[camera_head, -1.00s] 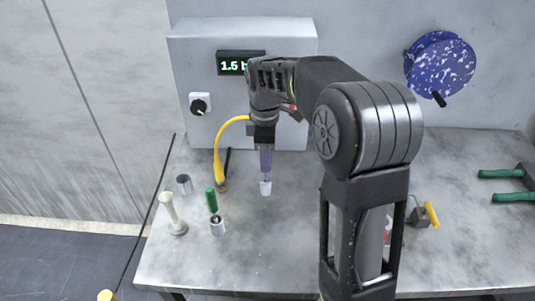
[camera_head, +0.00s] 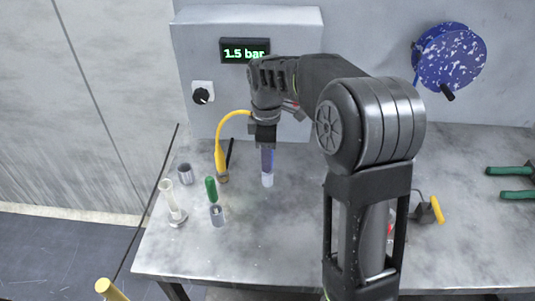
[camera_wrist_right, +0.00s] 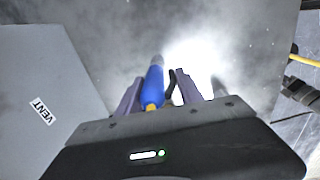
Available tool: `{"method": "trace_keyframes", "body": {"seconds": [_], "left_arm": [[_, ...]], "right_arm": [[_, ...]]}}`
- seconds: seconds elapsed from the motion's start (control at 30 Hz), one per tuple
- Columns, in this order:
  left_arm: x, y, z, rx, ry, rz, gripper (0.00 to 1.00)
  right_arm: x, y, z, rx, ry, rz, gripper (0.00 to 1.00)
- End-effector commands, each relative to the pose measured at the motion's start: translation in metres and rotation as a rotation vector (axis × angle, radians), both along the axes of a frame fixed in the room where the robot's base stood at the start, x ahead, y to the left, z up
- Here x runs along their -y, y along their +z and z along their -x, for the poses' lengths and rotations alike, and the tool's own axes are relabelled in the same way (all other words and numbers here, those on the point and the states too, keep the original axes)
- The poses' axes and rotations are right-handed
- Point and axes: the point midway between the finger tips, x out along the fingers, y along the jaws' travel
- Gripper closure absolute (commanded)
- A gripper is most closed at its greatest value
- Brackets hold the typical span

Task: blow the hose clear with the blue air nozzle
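The blue air nozzle (camera_wrist_right: 154,84) shows in the right wrist view, with a yellow end toward my palm and a pale grey far end. My right gripper (camera_wrist_right: 160,76) has its two purple fingers on either side of it. A narrow gap shows on the right, so the fingers look open around it. In the head view my right gripper (camera_head: 267,168) points down at a small pale piece (camera_head: 267,180) at the table; the fingers mostly hide the nozzle. My left gripper is out of view.
The cabinet (camera_head: 205,60) has a 1.5 bar display (camera_head: 245,51) and black knob (camera_head: 202,95). Left on the table (camera_head: 260,245) stand a grey cup (camera_head: 185,174), green-handled tool (camera_head: 211,189), grey holder (camera_head: 217,216) and cream stand (camera_head: 172,205). The front middle is clear.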

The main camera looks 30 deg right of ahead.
Motion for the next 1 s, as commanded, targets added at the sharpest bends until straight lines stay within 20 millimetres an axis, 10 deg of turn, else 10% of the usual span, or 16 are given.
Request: {"method": "trace_keyframes", "body": {"seconds": [0.57, 1.0], "left_arm": [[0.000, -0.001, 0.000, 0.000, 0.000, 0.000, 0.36], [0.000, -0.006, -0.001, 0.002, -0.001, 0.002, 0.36]], "right_arm": [[0.000, 0.003, 0.000, 0.001, 0.000, 0.000, 0.39], [-0.002, 0.064, 0.001, 0.004, 0.000, -0.001, 0.39]]}}
